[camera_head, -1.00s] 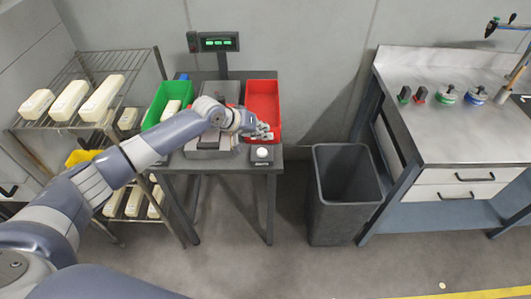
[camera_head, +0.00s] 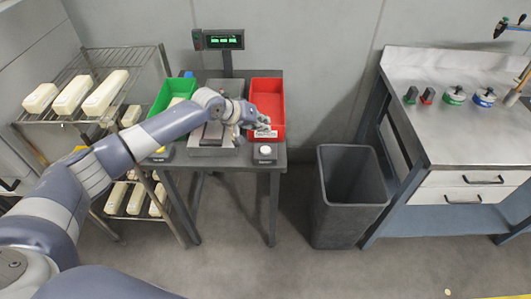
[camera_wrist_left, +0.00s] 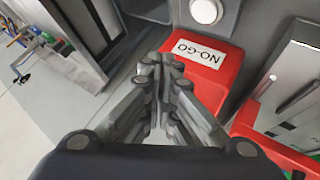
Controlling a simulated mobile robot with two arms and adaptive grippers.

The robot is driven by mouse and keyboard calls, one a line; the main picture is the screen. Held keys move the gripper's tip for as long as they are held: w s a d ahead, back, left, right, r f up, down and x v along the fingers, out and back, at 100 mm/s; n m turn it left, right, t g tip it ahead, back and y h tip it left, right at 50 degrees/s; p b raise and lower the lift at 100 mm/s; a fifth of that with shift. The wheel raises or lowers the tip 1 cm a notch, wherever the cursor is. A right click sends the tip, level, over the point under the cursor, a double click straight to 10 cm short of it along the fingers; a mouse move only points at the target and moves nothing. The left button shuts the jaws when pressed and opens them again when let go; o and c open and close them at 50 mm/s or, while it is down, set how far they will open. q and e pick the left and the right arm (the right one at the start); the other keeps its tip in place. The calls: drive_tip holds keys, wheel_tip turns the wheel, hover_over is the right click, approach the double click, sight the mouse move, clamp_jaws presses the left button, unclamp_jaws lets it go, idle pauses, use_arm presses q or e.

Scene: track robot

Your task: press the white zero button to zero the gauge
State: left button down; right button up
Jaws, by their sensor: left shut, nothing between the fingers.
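The white zero button (camera_head: 265,149) is a round cap on a small dark box at the front right corner of the small table. It also shows at the top of the left wrist view (camera_wrist_left: 206,11). My left gripper (camera_head: 262,124) is shut and empty over the front part of the red bin (camera_head: 267,91), behind the button and apart from it. In the left wrist view its closed fingers (camera_wrist_left: 164,62) lie beside the bin's NO-GO label. The display (camera_head: 223,40) on a post shows green digits too small to read. My right gripper is not in view.
A green bin (camera_head: 163,104) stands left of the grey scale (camera_head: 212,151). A wire rack (camera_head: 62,66) with several cream blocks is at the left. A dark waste bin (camera_head: 350,205) and a steel workbench (camera_head: 420,130) are at the right.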

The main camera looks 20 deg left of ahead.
use_arm(q)
drive_tip(key=b, duration=0.4)
hover_over(263, 148)
wheel_tip(263, 148, down, 4)
drive_tip(key=shift+w+f, duration=0.1)
drive_tip(key=shift+f, duration=1.15)
drive_tip(key=shift+f, duration=0.1)
drive_tip(key=shift+f, duration=0.3)
drive_tip(key=shift+f, duration=0.1)
idle(0.3)
